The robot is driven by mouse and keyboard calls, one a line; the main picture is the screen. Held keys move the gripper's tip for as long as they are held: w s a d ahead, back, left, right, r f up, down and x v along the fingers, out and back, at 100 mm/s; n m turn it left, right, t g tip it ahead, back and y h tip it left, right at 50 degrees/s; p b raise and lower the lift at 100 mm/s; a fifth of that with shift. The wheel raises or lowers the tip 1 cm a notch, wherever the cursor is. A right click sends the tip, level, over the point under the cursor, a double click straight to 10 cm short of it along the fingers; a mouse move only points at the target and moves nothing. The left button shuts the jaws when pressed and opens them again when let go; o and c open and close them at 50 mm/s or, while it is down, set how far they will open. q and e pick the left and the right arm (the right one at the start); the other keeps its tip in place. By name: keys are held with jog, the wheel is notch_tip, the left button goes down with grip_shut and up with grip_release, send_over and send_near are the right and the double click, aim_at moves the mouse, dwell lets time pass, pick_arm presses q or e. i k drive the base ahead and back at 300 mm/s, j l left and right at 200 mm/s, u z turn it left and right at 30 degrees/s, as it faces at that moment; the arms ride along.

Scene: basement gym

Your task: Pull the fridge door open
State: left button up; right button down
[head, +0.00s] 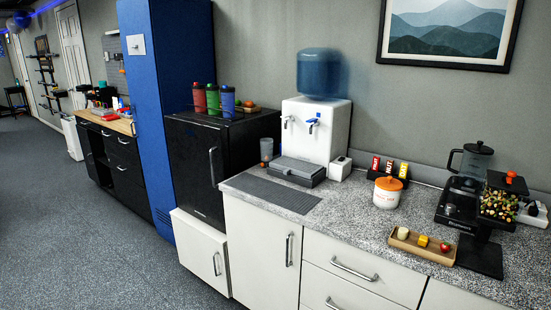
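A small black fridge (225,162) stands on a white cabinet between the blue column and the counter, left of the picture's middle. Its door (193,168) faces left toward the open floor and looks shut.
Bottles (212,100) stand on the fridge top. A blue column (172,95) rises left of it. The granite counter (340,215) on the right holds a water dispenser (316,130), a white jar (387,193) and a wooden tray (405,242). The carpet (85,230) at left is clear.

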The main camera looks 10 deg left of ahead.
aim_at(199, 150)
jog(key=i+j+u, duration=0.15)
jog(key=u, duration=0.55)
